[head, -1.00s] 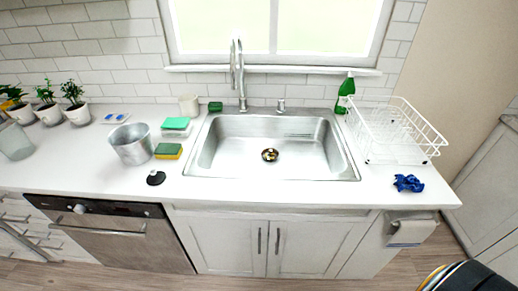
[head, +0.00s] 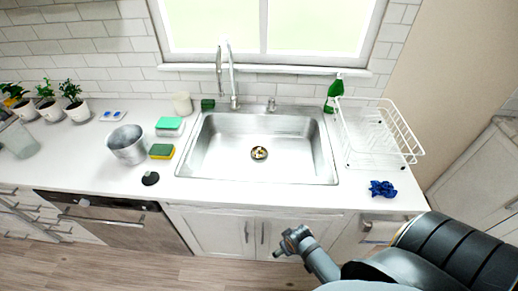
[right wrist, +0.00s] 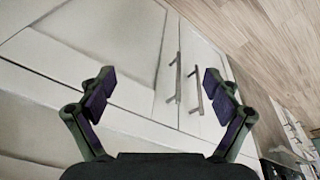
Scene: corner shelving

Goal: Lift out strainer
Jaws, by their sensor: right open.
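The strainer (head: 259,153) is a small round metal piece with a dark and golden centre. It sits at the drain in the middle of the sink basin (head: 225,160). My right gripper (head: 290,243) is in front of the cabinet doors, below the counter's front edge and well away from the strainer. In the right wrist view my right gripper (right wrist: 160,85) has its two fingers wide apart with nothing between them, facing the cabinet doors and their handles. My left gripper is not in view.
The faucet (head: 232,80) stands behind the sink. A dish rack (head: 375,145), a green spray bottle (head: 333,93) and a blue cloth (head: 382,188) are on the right. A metal bucket (head: 127,145), sponges (head: 161,151) and a black stopper (head: 150,178) are on the left. The basin is otherwise clear.

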